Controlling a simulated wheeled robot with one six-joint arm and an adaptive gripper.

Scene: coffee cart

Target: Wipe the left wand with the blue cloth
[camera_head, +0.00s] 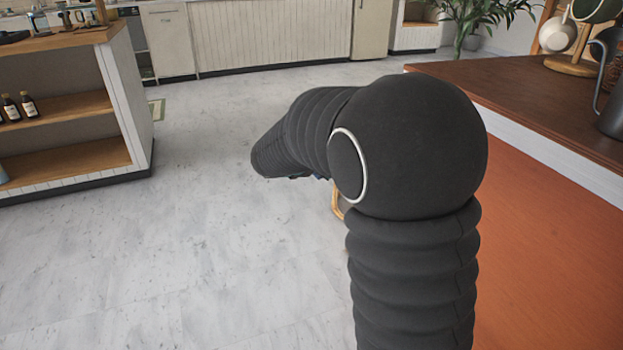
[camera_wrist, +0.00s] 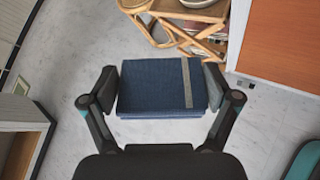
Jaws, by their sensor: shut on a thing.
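A folded dark blue cloth (camera_wrist: 150,88) with a pale grey stripe near its right end is in the wrist view. My gripper (camera_wrist: 162,86) is shut on it, with one finger at each end of the cloth. The cloth is held above the pale floor. In the head view my own arm covers the gripper and nearly all of the cloth. I cannot make out the left wand in either view.
A rattan stand (camera_wrist: 190,38) with dishes is just beyond the cloth. An orange-sided counter (camera_head: 555,240) with a brown top is at right, bearing mugs (camera_head: 557,36). A wooden shelf unit (camera_head: 75,105) stands at left.

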